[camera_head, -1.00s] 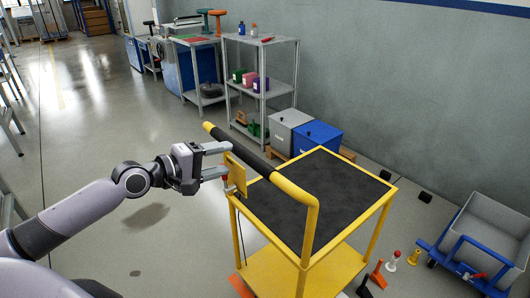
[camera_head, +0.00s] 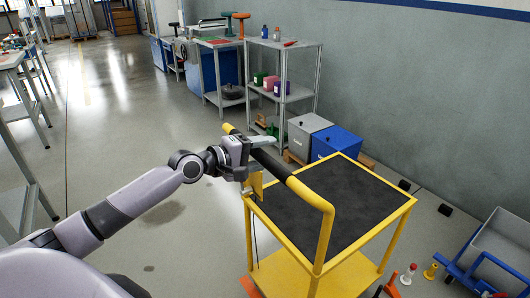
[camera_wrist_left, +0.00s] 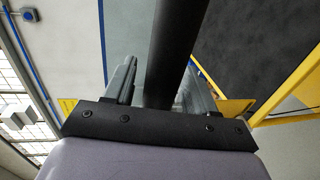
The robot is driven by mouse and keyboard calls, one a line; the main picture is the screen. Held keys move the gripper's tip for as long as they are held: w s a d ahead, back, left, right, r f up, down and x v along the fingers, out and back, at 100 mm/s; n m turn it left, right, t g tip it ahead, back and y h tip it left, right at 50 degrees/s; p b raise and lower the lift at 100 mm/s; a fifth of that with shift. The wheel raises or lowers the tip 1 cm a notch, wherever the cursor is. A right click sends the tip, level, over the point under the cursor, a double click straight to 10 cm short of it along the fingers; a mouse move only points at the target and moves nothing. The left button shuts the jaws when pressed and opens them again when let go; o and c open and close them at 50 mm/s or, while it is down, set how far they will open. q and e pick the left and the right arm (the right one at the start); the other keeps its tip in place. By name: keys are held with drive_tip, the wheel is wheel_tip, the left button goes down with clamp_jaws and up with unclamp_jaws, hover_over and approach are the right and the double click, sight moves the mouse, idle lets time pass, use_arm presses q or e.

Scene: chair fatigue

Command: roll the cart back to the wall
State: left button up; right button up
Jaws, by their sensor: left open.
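The cart (camera_head: 408,208) has a yellow frame, a black top mat and a yellow lower shelf. Its push handle (camera_head: 272,165) is a yellow bar with a black grip, on the cart's left side. My left gripper (camera_head: 262,158) is at the black grip, near its far end. In the left wrist view the black bar (camera_wrist_left: 177,50) runs between the two open fingers (camera_wrist_left: 160,85); whether either touches it I cannot tell. The grey wall (camera_head: 420,110) stands behind the cart, with floor between them. My right gripper is not in view.
Grey and blue bins (camera_head: 335,142) on a pallet stand behind the cart. A grey shelf rack (camera_head: 283,98) is farther back. A blue-framed grey trolley (camera_head: 498,245) and small coloured cones (camera_head: 408,274) are at right. Open floor lies left.

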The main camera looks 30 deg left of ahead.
use_arm(q)
drive_tip(key=shift+w+d, duration=0.15)
drive_tip(key=shift+w, duration=0.2)
clamp_jaws()
